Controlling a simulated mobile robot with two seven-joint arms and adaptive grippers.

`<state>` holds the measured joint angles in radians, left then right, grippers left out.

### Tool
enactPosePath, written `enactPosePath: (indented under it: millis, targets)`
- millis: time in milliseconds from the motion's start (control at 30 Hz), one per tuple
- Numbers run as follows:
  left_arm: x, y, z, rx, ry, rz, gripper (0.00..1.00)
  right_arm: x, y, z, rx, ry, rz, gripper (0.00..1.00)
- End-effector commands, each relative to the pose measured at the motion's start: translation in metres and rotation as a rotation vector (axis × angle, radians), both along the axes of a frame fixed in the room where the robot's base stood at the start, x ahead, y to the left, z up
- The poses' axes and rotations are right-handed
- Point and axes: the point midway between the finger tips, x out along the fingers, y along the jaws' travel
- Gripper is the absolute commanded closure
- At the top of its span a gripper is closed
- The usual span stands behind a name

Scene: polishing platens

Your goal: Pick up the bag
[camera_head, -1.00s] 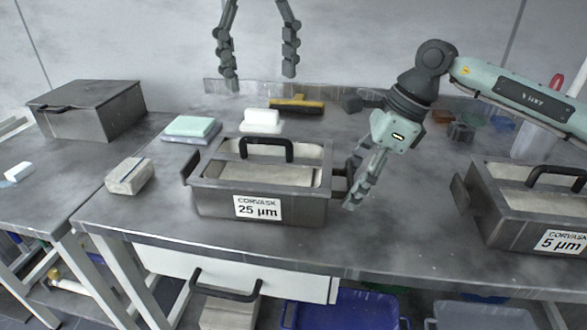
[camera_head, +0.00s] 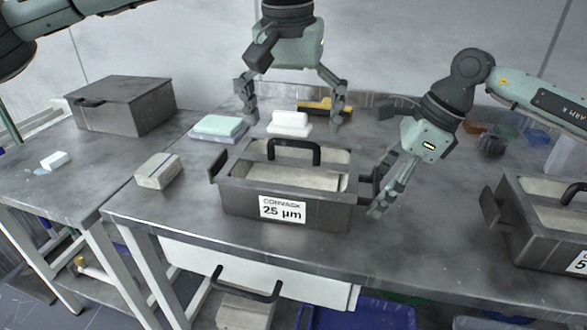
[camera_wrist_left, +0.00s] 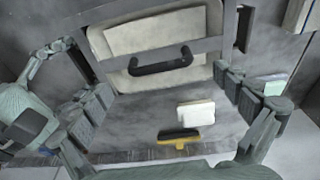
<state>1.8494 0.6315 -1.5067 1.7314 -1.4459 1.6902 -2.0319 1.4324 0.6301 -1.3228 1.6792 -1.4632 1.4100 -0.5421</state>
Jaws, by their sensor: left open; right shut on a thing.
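I see no bag in these frames. A dark metal box (camera_head: 236,201) labelled "25 µm" stands upright on the bench, with a pale pad inside and a black arched handle (camera_head: 293,146) over it. The left wrist view shows this handle (camera_wrist_left: 160,66) too. My right gripper (camera_head: 377,207) is shut on the side handle (camera_head: 366,184) at the box's right end; its fingers partly hide that handle. My left gripper (camera_head: 294,112) is open and empty, fingers pointing down, above the bench behind the box. Its spread fingers also show in the wrist view (camera_wrist_left: 163,100).
A white block (camera_head: 290,120), a pale green pad (camera_head: 218,125) and a yellow-and-black tool (camera_head: 316,108) lie behind the box. A "5 µm" box (camera_head: 535,235) stands right, a beige block (camera_head: 158,170) left, and a lidded metal box (camera_head: 125,108) at far left. The bench's front strip is clear.

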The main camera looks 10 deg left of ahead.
Motion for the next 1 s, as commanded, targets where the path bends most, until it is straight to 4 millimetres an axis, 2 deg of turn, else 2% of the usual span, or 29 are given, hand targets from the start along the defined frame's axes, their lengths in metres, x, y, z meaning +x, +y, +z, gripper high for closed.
enactPosePath:
  millis: [300, 600, 1000]
  targets:
    - [0.005, 0.001, -0.043, 0.002, 0.002, 0.001, 0.00, 0.000, 0.000, 0.000, 0.000, 0.000, 0.001, 0.70]
    - [0.006, 0.001, -0.048, 0.001, 0.001, 0.002, 0.01, 0.000, 0.000, 0.000, 0.000, 0.000, 0.001, 0.70]
    - [0.006, 0.001, -0.047, 0.002, 0.001, 0.002, 0.51, 0.000, 0.000, 0.000, 0.000, 0.000, 0.000, 0.70]
